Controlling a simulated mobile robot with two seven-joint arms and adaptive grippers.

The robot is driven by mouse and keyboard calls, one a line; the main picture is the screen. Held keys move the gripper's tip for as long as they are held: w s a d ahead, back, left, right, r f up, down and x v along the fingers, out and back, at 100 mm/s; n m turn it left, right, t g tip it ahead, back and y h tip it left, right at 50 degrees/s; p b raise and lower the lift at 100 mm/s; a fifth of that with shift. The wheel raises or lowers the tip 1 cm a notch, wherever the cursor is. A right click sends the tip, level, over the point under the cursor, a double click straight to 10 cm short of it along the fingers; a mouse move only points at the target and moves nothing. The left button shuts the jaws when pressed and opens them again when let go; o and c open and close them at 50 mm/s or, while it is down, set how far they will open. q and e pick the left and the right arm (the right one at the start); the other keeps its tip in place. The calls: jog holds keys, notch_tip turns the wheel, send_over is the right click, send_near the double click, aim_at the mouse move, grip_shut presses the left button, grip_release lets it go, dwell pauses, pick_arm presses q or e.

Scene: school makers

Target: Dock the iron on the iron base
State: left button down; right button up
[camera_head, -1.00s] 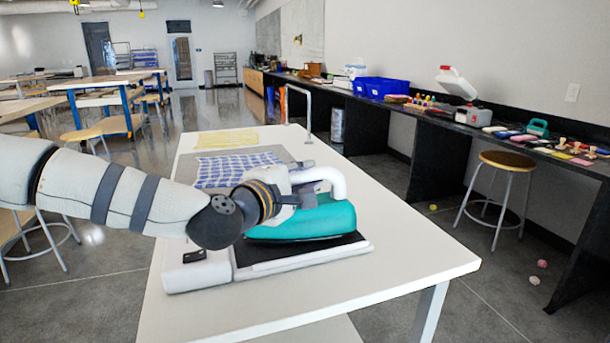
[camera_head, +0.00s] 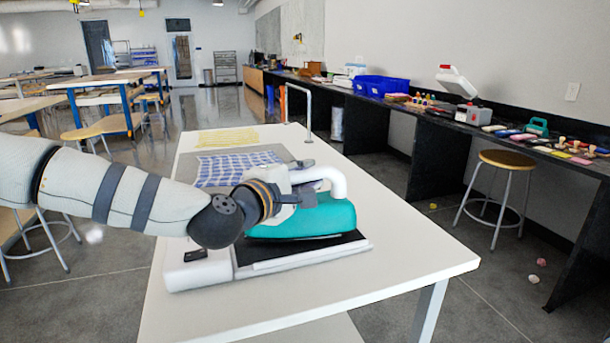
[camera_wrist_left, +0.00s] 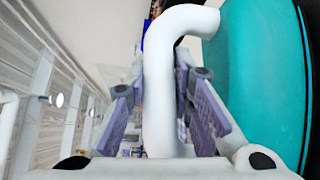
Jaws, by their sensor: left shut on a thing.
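The iron (camera_head: 318,218) has a teal body and a white curved handle. It sits over the dark plate of the white iron base (camera_head: 200,270) on the near part of the white table; whether its sole rests fully on the plate is hard to tell. My left gripper (camera_head: 303,188) is at the handle. In the left wrist view, the fingers of my left gripper (camera_wrist_left: 165,105) lie on both sides of the white handle (camera_wrist_left: 160,75), shut on it, with the teal body (camera_wrist_left: 262,75) at the right. My right gripper is not in view.
A blue checked cloth (camera_head: 235,165) on a grey mat and a yellow cloth (camera_head: 228,138) lie farther back on the white table (camera_head: 400,255). A metal rail (camera_head: 308,112) stands at its far right edge. The table's right front is clear. A stool (camera_head: 500,175) stands right.

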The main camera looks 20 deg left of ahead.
pick_arm(q)
jog(key=shift+f, duration=0.45)
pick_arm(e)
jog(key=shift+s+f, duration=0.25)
pick_arm(q)
jog(key=c, duration=1.7)
grip_release()
jog(key=shift+f, duration=0.15)
jog(key=shift+p+v, duration=1.35)
jog(key=shift+v, duration=4.15)
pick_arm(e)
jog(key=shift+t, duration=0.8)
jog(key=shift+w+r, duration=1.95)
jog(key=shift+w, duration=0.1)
